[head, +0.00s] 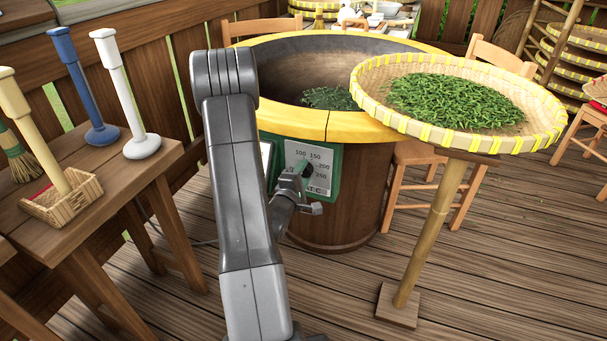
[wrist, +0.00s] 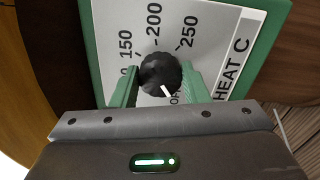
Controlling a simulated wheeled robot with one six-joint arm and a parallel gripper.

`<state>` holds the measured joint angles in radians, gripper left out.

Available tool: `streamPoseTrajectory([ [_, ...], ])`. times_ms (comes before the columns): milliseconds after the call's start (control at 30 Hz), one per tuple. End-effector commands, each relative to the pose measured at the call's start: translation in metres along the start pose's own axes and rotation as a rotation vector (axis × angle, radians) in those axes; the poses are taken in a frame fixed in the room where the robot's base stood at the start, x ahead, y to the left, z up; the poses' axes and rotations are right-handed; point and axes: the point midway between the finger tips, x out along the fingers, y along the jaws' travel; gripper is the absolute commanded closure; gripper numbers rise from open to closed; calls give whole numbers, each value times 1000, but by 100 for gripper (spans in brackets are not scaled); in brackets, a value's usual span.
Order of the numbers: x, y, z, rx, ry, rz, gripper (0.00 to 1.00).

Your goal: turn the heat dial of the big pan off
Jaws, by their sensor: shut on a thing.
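The big pan (head: 330,126) is a wide round pan with a yellow rim set in a wooden drum. On its front is a green-framed heat panel (head: 320,183) with a black dial. In the wrist view the dial (wrist: 160,72) sits between the two green fingers of my gripper (wrist: 160,80), which is shut on it. The dial's white mark points down and slightly right, toward the partly hidden letters "OF". The numbers 150, 200 and 250 show around the dial. In the head view my gripper (head: 300,178) is at the panel, partly behind my arm.
A woven tray (head: 364,93) of green leaves stands on a post right of the pan, close to its rim. Leaves (head: 328,98) lie in the pan. A wooden table (head: 100,205) at left holds blue, white and cream upright tools. Deck floor is open at lower right.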

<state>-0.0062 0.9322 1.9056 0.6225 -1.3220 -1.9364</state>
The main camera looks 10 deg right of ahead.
Motion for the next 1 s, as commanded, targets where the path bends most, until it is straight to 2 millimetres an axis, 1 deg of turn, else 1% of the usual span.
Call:
streamPoseTrajectory([
  [100,0,-1,0,-1,1,-2,82],
  [133,0,-1,0,-1,1,-2,53],
  [167,0,-1,0,-1,1,-2,47],
  [200,0,-1,0,-1,1,-2,39],
  [233,0,-1,0,0,1,-2,38],
  [500,-1,0,0,0,1,-1,38],
  [633,-10,0,-1,-1,3,-3,38],
  [767,-32,0,-1,-3,5,-4,38],
  [1000,-89,0,-2,-5,8,-4,38],
])
